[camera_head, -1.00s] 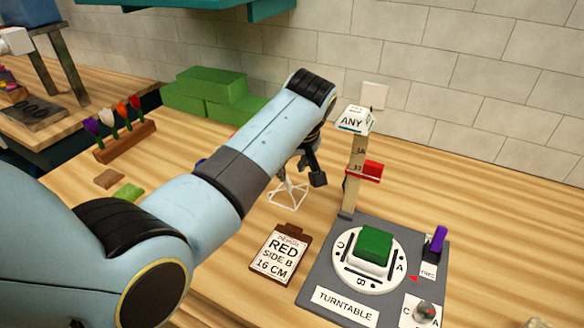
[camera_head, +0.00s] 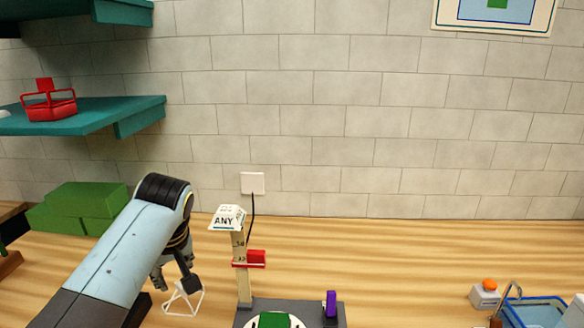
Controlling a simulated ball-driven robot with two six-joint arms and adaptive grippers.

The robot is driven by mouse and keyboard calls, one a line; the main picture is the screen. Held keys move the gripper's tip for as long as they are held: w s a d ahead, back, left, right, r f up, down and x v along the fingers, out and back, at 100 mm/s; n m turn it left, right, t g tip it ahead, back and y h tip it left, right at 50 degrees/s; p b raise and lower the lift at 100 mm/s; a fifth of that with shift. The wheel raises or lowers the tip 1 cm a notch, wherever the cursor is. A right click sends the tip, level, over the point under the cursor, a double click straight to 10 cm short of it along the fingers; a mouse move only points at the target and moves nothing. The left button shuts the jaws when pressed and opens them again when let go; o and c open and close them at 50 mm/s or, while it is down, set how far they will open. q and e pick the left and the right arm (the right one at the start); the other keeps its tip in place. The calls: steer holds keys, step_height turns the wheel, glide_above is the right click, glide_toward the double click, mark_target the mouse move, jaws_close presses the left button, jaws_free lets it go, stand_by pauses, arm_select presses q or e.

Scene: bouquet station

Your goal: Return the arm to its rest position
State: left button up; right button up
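My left arm comes in from the lower left. Its gripper (camera_head: 175,281) hangs with fingertips down over the counter, left of the measuring post (camera_head: 243,280). Its two dark fingers look apart, with nothing seen between them. A white wire stand (camera_head: 184,299) is on the counter just below the fingertips in the picture; whether they touch I cannot tell. My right arm and gripper are not in view.
The post has a red slider (camera_head: 256,259) and an "ANY" sign (camera_head: 227,219). The turntable station (camera_head: 243,317) is cut off below. Green blocks (camera_head: 80,207) stand at left. A blue basket (camera_head: 538,312) is at right. The counter between is clear.

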arm_select(q)
steer(key=s+r+m+h, duration=0.3)
steer(key=s+m, duration=0.7)
steer(key=s, duration=2)
steer(key=s+a+f+g+b, duration=0.2)
steer(key=f+b, duration=1.3)
steer(key=f, duration=2.6)
steer(key=s+f+b, duration=0.4)
steer(key=s+f, duration=0.5)
steer(key=f, duration=0.3)
steer(key=s+a+f+n+b, duration=0.1)
steer(key=s+f+b, duration=0.4)
steer(key=s+f, duration=0.4)
step_height(320, 180, down, 3)
steer(key=shift+s+r+y, duration=0.1)
steer(key=shift+s+y, duration=0.2)
steer(key=shift+s, duration=0.1)
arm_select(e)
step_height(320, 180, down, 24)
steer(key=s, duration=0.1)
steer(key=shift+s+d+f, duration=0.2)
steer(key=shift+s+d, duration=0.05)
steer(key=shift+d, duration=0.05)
arm_select(q)
steer(key=shift+o, duration=0.4)
